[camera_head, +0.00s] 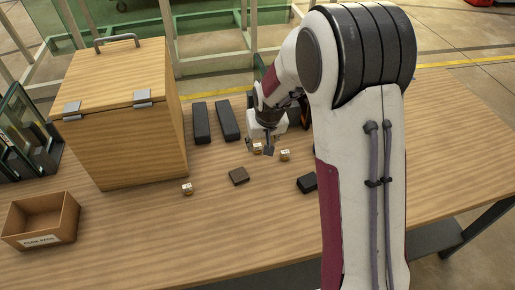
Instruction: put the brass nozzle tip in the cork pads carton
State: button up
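The cork pads carton (62,216) is a small open-topped box with a white label on its front, at the left front of the table. It looks empty. Three small brass-coloured pieces with white tags are in view: one (187,188) in front of the wooden chest, one (257,148) at my gripper, and one (285,155) just right of it. The tags are too small to read, so I cannot tell which is the brass nozzle tip. My gripper (262,149) points down, low over the table by the middle piece. Whether it grips that piece is unclear.
A wooden chest (135,145) with a closed, handled lid stands behind the carton. Two long dark blocks (201,123) (227,120), a brown block (239,176) and a black block (307,182) lie on the table. A dark rack (28,140) is at far left. The front middle is clear.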

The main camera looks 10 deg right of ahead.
aim_at(258, 145)
jog(key=shift+w+r+t, duration=0.25)
jog(key=shift+w+t, duration=0.05)
jog(key=shift+w, duration=0.35)
jog(key=shift+f, duration=0.1)
jog(key=shift+x, duration=1)
jog(key=shift+w+f, duration=0.15)
jog(key=shift+f, duration=0.05)
jog(key=shift+f, duration=0.1)
jog(key=shift+w+d+f, duration=0.1)
jog(key=shift+w+f, duration=0.85)
jog(key=shift+f, duration=0.3)
jog(key=shift+x, duration=0.95)
